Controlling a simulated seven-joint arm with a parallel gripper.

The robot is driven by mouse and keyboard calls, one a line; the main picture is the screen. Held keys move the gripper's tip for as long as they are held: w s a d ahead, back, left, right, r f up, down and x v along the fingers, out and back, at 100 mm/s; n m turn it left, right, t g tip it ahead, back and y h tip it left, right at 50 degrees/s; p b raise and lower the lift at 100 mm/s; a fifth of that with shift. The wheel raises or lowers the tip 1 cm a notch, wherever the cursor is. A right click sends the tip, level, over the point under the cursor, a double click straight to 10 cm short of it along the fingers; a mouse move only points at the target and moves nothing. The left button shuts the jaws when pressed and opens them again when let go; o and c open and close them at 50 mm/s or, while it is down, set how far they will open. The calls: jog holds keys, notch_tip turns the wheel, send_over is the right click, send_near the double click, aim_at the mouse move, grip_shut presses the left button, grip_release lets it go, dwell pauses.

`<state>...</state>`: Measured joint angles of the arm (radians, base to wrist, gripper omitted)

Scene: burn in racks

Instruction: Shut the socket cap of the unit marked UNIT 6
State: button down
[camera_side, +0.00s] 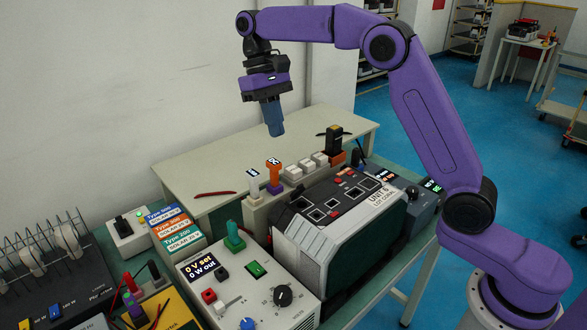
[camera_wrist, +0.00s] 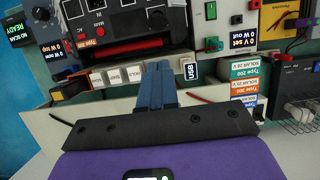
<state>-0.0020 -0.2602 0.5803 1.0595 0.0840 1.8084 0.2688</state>
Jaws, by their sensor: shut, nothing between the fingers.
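The unit marked UNIT 6 (camera_side: 340,240) is a grey and black box on the bench in the side view, with a white label on its sloped panel. The panel carries dark square openings, red marks and small white legends. The panel also shows at the top of the wrist view (camera_wrist: 122,22), partly cut off. I cannot make out which part is the socket cap, or whether it is open. My gripper (camera_side: 276,133) points down, shut and empty, in the air behind the unit. Its blue fingers (camera_wrist: 157,66) show in the wrist view.
A row of white blocks (camera_side: 305,168), an orange and purple upright piece (camera_side: 274,175) and a white USB piece (camera_side: 254,184) stand behind the unit. A power supply (camera_side: 245,285) stands to its left. The rear table top (camera_side: 230,150) is mostly clear.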

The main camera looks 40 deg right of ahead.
send_near(298, 191)
notch_tip(298, 191, down, 3)
jog(key=w, duration=0.3)
jog(key=shift+s+d+f, duration=0.2)
jog(key=shift+s+f, duration=0.45)
jog(key=shift+s, duration=0.3)
jog(key=shift+s+d+f, duration=0.2)
jog(key=shift+s+f, duration=0.4)
jog(key=shift+s, duration=0.35)
